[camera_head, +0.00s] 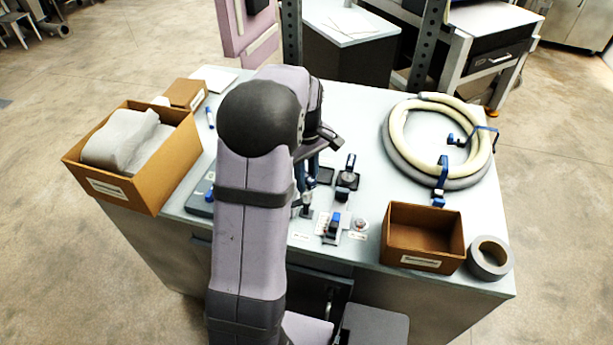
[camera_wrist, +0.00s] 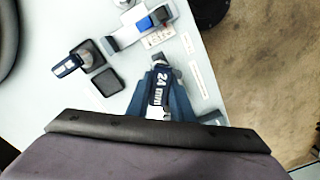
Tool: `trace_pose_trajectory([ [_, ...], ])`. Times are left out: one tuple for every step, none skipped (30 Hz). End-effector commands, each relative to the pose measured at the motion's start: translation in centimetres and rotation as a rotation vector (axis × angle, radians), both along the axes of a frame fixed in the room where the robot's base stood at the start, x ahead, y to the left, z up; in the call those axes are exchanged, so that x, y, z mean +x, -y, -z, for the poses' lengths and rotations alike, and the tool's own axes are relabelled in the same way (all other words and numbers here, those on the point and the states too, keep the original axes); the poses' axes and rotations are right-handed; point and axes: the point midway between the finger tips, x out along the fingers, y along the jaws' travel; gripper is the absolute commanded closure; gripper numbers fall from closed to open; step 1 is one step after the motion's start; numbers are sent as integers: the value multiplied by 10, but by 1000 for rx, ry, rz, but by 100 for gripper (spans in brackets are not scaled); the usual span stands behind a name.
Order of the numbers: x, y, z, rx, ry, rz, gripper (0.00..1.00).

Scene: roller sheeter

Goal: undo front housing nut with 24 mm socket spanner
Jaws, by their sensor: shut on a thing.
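My gripper (camera_wrist: 160,82) is shut on a dark blue spanner marked "24 mm" (camera_wrist: 159,92), held between its two blue fingers. In the head view my arm hides much of the gripper and the spanner. The spanner's grey end shows just beyond the fingertips, over the bench; I cannot tell whether it touches anything. A small metal fixture with a blue block (camera_wrist: 145,22) lies beyond it; this fixture also shows in the head view (camera_head: 335,224), right of the gripper. I cannot make out the front housing nut.
Another blue-handled tool (camera_wrist: 68,65) stands by dark square pads (camera_wrist: 105,81). The bench (camera_head: 375,180) also carries a coiled hose (camera_head: 391,150), an empty cardboard box (camera_head: 423,262), a tape roll (camera_head: 489,258) and a filled box (camera_head: 170,178) at left.

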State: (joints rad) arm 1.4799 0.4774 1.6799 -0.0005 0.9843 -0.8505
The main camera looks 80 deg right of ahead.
Motion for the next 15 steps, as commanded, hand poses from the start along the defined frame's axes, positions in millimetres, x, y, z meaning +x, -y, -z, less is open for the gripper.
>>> trace_pose_trajectory([
  [0,1,-1,-2,0,-5,100],
  [0,1,-1,-2,0,-5,100],
  [0,1,-1,-2,0,-5,100],
  [0,1,-1,-2,0,-4,100],
  [0,1,-1,-2,0,-4,100],
  [0,1,-1,-2,0,-4,100],
  [0,1,-1,-2,0,-5,100],
  [0,1,-1,-2,0,-8,100],
  [0,1,-1,-2,0,-19,100],
  [0,1,-1,-2,0,-32,100],
  [0,1,-2,-2,0,-51,100],
  [0,1,-2,-2,0,-82,100],
  [0,1,-2,-2,0,-108,100],
  [0,1,-2,-2,0,-136,100],
  [0,1,-2,-2,0,-174,100],
])
